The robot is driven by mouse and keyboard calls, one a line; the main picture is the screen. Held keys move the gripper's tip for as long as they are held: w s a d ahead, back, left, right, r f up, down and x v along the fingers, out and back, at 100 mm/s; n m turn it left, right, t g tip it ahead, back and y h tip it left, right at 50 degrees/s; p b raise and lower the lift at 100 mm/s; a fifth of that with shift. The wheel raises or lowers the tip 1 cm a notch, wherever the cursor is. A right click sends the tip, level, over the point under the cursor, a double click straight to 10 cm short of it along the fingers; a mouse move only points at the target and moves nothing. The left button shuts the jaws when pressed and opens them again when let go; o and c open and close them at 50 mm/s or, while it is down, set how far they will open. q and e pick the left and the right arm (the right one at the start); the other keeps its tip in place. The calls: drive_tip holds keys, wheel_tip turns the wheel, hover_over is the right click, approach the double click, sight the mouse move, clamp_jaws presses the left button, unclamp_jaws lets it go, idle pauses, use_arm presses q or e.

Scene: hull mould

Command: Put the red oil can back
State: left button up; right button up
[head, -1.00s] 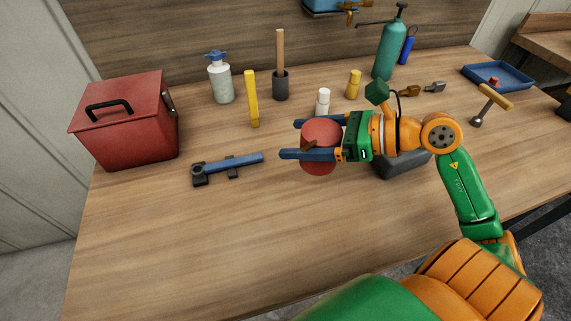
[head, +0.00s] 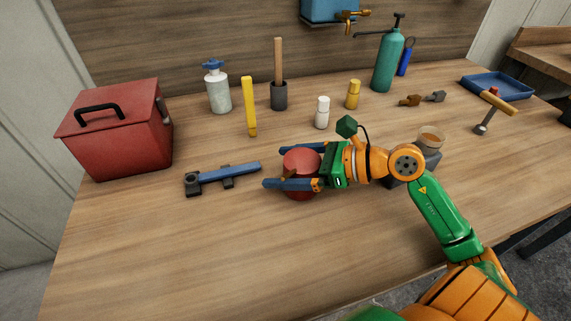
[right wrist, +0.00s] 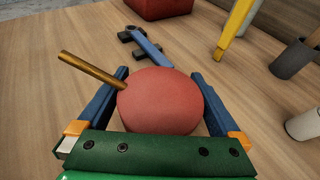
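The red oil can (head: 301,186) is a round red body with a thin brass spout. It stands out in the middle of the table in the head view, right of the blue bar tool. My right gripper (head: 276,167) reaches in from the right with its two blue fingers on either side of the can, closed on it. In the right wrist view the can (right wrist: 160,100) fills the space between the fingers, with its spout pointing left. I cannot tell whether its base touches the table. My left gripper is not in view.
A red toolbox (head: 112,135) stands at the left, and a blue bar tool (head: 228,174) lies near the can. Behind are a yellow stick (head: 249,105), a grey cup (head: 279,95) and a white bottle (head: 322,113). The front table is clear.

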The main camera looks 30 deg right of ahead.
sight(319, 163)
drive_tip(key=shift+r, duration=0.1)
drive_tip(key=shift+r+p, duration=0.2)
drive_tip(key=shift+p, duration=0.1)
drive_tip(key=b+v, duration=0.2)
drive_tip(key=v, duration=0.9)
drive_tip(key=shift+s+d+f, duration=0.1)
drive_tip(key=shift+d+f, duration=0.05)
drive_tip(key=shift+s+d, duration=0.2)
drive_tip(key=shift+s, duration=0.05)
